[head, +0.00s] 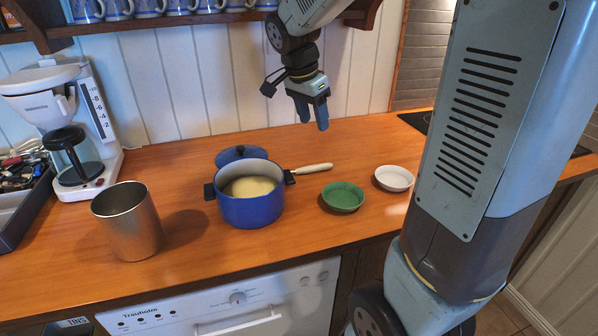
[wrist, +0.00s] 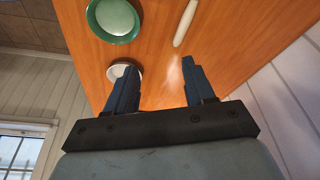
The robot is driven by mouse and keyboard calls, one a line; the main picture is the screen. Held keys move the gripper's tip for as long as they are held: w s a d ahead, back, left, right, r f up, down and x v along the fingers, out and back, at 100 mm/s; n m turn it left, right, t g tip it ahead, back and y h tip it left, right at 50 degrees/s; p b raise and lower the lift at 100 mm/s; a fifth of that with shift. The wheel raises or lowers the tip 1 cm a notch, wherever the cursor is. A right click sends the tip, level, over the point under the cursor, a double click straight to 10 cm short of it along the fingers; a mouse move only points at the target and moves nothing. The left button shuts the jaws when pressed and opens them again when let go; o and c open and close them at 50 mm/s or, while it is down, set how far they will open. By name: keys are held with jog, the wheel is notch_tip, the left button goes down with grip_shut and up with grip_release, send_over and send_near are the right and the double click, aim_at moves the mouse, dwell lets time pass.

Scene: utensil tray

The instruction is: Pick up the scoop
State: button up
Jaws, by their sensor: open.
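A pale, cream-coloured handle (head: 313,168), apparently the scoop's, lies on the wooden counter just right of the blue pot. Its other end is hidden behind the pot, so I cannot see the scoop's head. The handle also shows at the top of the wrist view (wrist: 186,22), beyond my fingertips and nearer the right finger. My gripper (head: 315,116) is open and empty, above the counter toward the back wall, with its fingers pointing down. Both fingers show apart in the wrist view (wrist: 160,63).
The blue pot (head: 250,211) holds something pale; a blue lid (head: 238,153) is behind it. A green bowl (head: 343,196) and white bowl (head: 394,178) stand to the right. A metal cup (head: 128,222), coffee maker (head: 62,125) and cutlery tray (head: 22,212) are left. Mugs line a shelf above.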

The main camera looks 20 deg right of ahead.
jog(key=w+a+f+m+g+h, duration=0.1)
jog(key=w+f+m, duration=0.45)
jog(key=w, duration=0.25)
send_over(319, 168)
jog(key=w+a, duration=0.1)
jog(key=a, duration=0.2)
jog(key=shift+n, duration=0.25)
jog(key=f, duration=0.8)
jog(key=shift+w+d+f, duration=0.1)
jog(key=shift+d+f, duration=0.1)
jog(key=shift+f, duration=0.05)
jog(key=shift+d+x, duration=0.1)
jog(key=shift+x, duration=1.15)
jog(key=shift+d+x, duration=0.15)
jog(key=shift+x, duration=1.15)
jog(key=shift+c, duration=0.3)
grip_shut()
